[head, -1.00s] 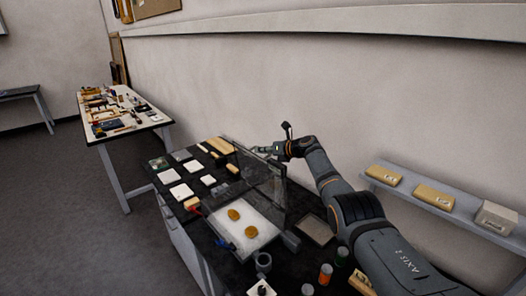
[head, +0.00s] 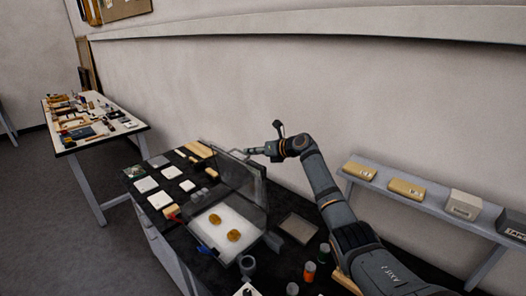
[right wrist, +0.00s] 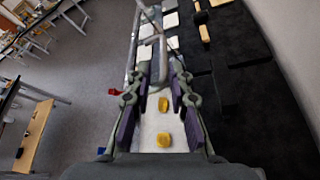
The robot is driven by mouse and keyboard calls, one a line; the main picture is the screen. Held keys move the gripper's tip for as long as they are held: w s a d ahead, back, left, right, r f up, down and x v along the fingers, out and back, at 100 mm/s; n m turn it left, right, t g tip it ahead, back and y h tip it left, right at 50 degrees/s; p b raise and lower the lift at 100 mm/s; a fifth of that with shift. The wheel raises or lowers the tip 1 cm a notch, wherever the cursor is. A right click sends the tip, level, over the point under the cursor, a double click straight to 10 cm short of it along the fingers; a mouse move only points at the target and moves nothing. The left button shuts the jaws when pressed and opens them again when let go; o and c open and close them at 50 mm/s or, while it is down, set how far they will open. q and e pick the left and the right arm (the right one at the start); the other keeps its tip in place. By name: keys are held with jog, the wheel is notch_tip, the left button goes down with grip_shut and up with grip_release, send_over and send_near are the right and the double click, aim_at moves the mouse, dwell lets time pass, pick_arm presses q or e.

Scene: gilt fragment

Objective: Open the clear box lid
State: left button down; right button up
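The clear box (head: 207,243) sits on the dark bench with a white lining and two yellow-gold fragments (head: 233,235) inside. Its clear lid (head: 238,182) is raised and stands steeply at the box's back side. My right gripper (head: 254,151) is at the lid's upper edge, on the wall side. In the right wrist view its two fingers (right wrist: 161,85) are spread, and the fragments (right wrist: 164,104) show between them. A grey frame bar (right wrist: 158,76) passes by the fingertips; I cannot tell if they touch it. My left gripper is not in view.
White tiles (head: 160,200) and wooden blocks (head: 199,149) lie left of the box. A shallow tray (head: 299,228), a grey cup (head: 247,263) and small jars (head: 309,271) stand to the right. A wall shelf (head: 430,203) holds several boxes.

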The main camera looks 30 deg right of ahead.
jog(key=v, duration=0.5)
jog(key=shift+s+d, duration=0.1)
jog(key=shift+s, duration=0.05)
jog(key=shift+r, duration=0.1)
jog(key=d+p+v, duration=0.1)
jog(key=p+v, duration=0.3)
jog(key=v, duration=0.8)
jog(key=shift+f+p, duration=0.25)
jog(key=shift+p, duration=0.05)
